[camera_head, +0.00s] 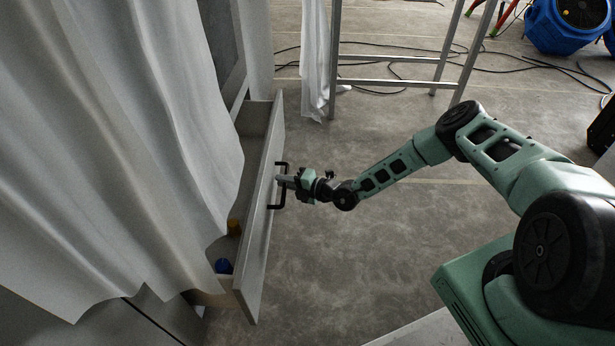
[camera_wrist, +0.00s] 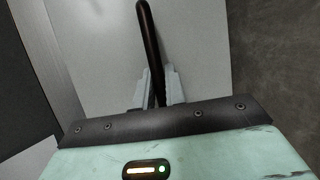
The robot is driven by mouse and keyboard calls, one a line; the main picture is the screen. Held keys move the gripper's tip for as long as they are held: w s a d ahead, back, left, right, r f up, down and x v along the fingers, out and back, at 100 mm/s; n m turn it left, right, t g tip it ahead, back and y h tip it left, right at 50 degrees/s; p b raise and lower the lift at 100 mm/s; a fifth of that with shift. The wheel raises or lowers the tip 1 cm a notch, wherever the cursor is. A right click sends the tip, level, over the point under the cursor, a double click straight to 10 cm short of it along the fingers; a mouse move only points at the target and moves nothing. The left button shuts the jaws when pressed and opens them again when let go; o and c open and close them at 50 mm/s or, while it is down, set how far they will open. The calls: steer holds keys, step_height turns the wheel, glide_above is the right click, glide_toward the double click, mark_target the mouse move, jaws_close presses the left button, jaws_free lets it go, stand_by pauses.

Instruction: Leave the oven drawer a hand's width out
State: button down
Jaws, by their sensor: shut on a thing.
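The oven drawer (camera_head: 262,215) stands partly out at the left of the head view, its pale front panel facing right. A black bar handle (camera_head: 270,206) is fixed to that front. My gripper (camera_head: 281,181) is at the handle and shut on it. In the wrist view the dark handle (camera_wrist: 146,45) runs upward from between the fingers of my gripper (camera_wrist: 158,92), with the pale drawer front (camera_wrist: 95,50) behind it. A white sheet hides part of the drawer.
The white sheet (camera_head: 110,130) hangs over the furniture at the left. A metal frame (camera_head: 390,84) stands at the back, with cables (camera_head: 400,68) on the floor around it. A blue machine (camera_head: 568,25) is at the far right. The concrete floor (camera_head: 350,265) right of the drawer is clear.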

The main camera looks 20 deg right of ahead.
steer(key=shift+w+a, duration=0.25)
steer(key=shift+a, duration=0.4)
steer(key=shift+w+a, duration=0.25)
steer(key=shift+a, duration=0.35)
steer(key=c, duration=1.5)
jaws_free()
steer(key=shift+o, duration=0.2)
steer(key=p+v, duration=0.7)
steer(key=v, duration=1)
steer(key=shift+d+r, duration=0.15)
